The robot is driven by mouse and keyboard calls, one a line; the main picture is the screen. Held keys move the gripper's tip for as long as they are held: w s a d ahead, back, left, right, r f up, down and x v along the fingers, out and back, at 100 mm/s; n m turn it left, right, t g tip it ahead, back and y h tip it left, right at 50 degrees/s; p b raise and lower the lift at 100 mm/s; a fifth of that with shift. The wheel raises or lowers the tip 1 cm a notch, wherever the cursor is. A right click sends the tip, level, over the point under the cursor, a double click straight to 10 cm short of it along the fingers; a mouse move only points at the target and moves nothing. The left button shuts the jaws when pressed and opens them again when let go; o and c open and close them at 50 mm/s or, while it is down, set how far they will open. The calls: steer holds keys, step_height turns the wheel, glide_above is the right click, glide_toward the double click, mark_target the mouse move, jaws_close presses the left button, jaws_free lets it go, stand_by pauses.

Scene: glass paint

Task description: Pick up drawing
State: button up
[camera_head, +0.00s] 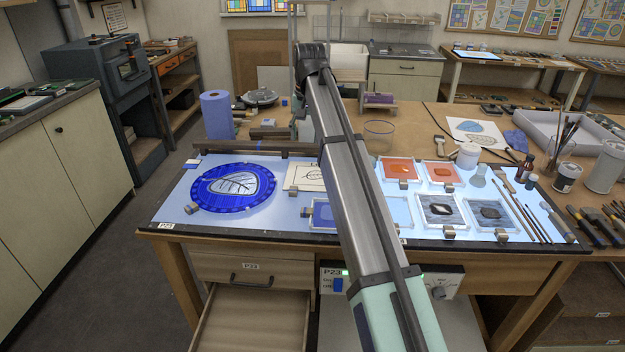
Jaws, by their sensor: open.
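A white sheet with a dark leaf line drawing (304,178) lies flat on the lit blue-white table panel (174,208), just left of my arm. A block-like weight sits at its lower left edge, and my arm stands close to its right side. A second sheet with a blue leaf picture (482,133) lies on the wooden worktop behind, at the right. A round blue dish (205,197) with a pale leaf-veined piece lies left of the first drawing. My arm runs up the middle of the view and bends at the top; I cannot make out my gripper.
Framed orange trays (399,170) and grey trays (437,209) stand right of my arm, with brushes (527,213) beyond. A blue paper roll (217,115) stands at the back left. An open drawer (250,320) juts out below the table front.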

steer(key=s+a, duration=0.3)
steer(key=a, duration=0.1)
steer(key=g+p, duration=0.1)
steer(key=p, duration=0.2)
glide_above(293, 190)
steer(key=shift+h, duration=0.3)
step_height(293, 190, down, 11)
steer(key=shift+w+f, duration=0.1)
steer(key=shift+f, duration=0.1)
steer(key=shift+f+p, duration=0.5)
steer(key=shift+f, duration=0.25)
steer(key=shift+f+p, duration=0.55)
steer(key=shift+f, duration=1.3)
jaws_close()
